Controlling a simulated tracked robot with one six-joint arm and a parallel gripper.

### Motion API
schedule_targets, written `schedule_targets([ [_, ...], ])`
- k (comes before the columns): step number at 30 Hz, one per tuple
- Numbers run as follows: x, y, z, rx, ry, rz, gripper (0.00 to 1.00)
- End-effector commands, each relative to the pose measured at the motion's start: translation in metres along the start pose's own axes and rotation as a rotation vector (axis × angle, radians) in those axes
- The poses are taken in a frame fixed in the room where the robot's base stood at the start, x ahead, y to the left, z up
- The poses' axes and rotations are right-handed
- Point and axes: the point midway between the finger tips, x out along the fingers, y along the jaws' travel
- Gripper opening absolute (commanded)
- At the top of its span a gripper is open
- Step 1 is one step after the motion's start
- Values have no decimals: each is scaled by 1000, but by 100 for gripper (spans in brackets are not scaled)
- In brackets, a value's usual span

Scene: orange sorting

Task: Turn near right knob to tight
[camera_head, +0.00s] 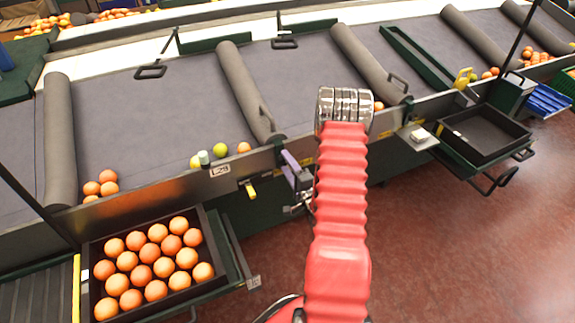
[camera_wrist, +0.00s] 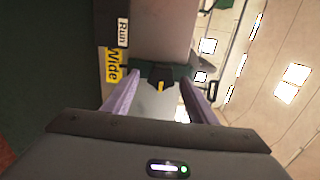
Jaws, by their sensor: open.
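My gripper (camera_head: 296,170) is beside the front rail of the sorting table in the head view, just left of my red arm, its purple fingers partly hidden. In the wrist view my gripper (camera_wrist: 160,98) is open, with one finger on each side. Between and beyond the fingertips is a dark knob (camera_wrist: 158,73) with a yellow pointer (camera_wrist: 161,87). I cannot tell whether the fingers touch it. A yellow "Wide" label (camera_wrist: 113,66) and a white "Run" label (camera_wrist: 123,32) are left of the knob. No "tight" label is readable.
A black crate of oranges (camera_head: 88,295) stands front left, and an empty black tray (camera_head: 484,128) is at the right. A yellow lever (camera_head: 250,190) sticks out from the rail. Several fruits lie along the grey sorting bed (camera_head: 170,120). The red floor (camera_head: 440,240) is clear.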

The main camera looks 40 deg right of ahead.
Motion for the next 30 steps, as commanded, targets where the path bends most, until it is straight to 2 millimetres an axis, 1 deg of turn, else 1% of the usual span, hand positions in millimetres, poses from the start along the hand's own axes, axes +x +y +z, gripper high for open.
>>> schedule_targets([
  [5, -18, 1, -1, 2, 3, 2, 52],
  [21, -108, 1, -1, 3, 5, 3, 52],
  [27, -130, 2, -1, 1, 4, 3, 52],
  [30, -134, 2, 0, 1, 2, 2, 52],
])
